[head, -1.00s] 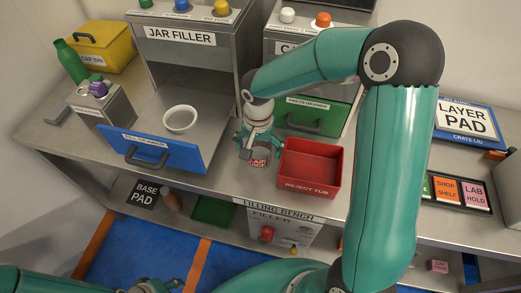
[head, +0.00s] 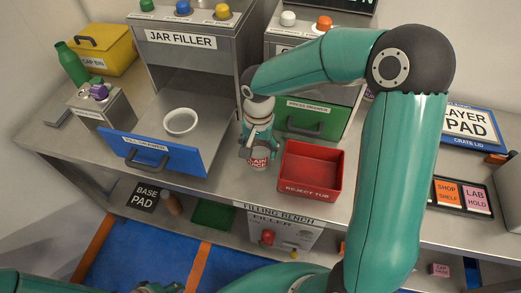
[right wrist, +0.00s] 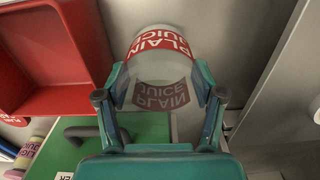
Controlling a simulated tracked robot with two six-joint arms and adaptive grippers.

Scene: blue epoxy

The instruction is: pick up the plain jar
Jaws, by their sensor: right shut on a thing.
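The plain jar (head: 258,159) is a small clear jar with a red and white label. It stands upright on or just above the bench, between the blue fill drawer and the red reject tub; I cannot tell if it touches the bench. In the right wrist view the jar (right wrist: 160,45) shows the words PLAIN JUICE between the fingers. My right gripper (head: 258,148) reaches down from above and is shut on the jar, hiding its upper part in the head view. My left gripper (head: 160,287) shows only partly at the bottom edge; its fingers are unclear.
The red reject tub (head: 311,187) stands close to the right of the jar. The blue fill drawer (head: 150,153) is pulled out on the left, with a white bowl (head: 180,121) behind its front. The green press drawer (head: 318,122) is behind the tub.

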